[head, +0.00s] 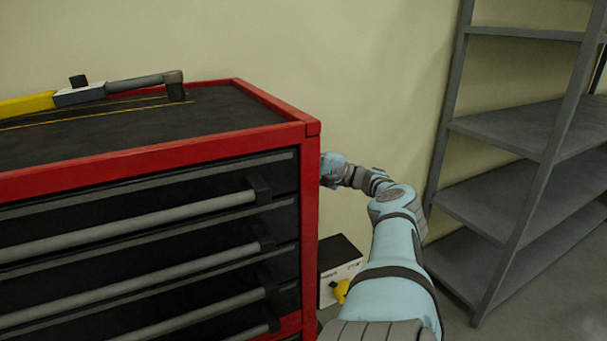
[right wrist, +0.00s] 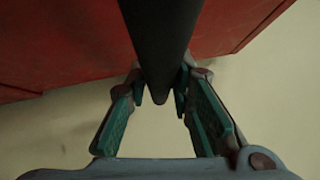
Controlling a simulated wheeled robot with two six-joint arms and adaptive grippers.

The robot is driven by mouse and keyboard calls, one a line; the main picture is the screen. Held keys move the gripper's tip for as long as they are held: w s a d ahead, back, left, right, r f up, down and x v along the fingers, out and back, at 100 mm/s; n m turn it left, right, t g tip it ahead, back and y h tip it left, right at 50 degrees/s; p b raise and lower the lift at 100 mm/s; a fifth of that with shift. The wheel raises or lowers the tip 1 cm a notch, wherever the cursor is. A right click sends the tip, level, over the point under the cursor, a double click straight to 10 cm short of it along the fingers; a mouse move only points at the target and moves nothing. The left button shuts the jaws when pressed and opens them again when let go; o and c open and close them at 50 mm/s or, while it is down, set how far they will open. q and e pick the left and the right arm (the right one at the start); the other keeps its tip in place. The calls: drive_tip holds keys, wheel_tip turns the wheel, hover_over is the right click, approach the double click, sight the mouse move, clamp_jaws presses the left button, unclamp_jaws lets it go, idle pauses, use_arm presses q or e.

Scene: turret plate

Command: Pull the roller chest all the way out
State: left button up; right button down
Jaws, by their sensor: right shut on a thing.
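The red roller chest (head: 312,190) with black drawers and grey bar handles fills the left of the head view. Its red side panel also shows in the right wrist view (right wrist: 60,45). My right gripper (right wrist: 160,96) is shut on a dark bar (right wrist: 160,40) that stands off the chest's side, one finger on each side of it. In the head view my right arm reaches along the chest's right side to its rear corner, where the bar and fingertips are hidden. My left gripper is not in view.
A yellow and grey wrench-like tool (head: 120,87) lies on the chest's black top. A small white and black box (head: 340,270) with a yellow knob is beside the chest, low down. Grey shelving (head: 520,190) stands at the right. A plain wall (head: 370,60) is behind.

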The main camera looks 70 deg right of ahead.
drive_tip(key=shift+w+r, duration=0.1)
idle(0.3)
drive_tip(key=c, duration=1.7)
unclamp_jaws()
drive_tip(key=shift+o, duration=1.4)
drive_tip(key=shift+s+d, duration=0.2)
drive_tip(key=shift+s, duration=0.25)
drive_tip(key=shift+w, duration=0.1)
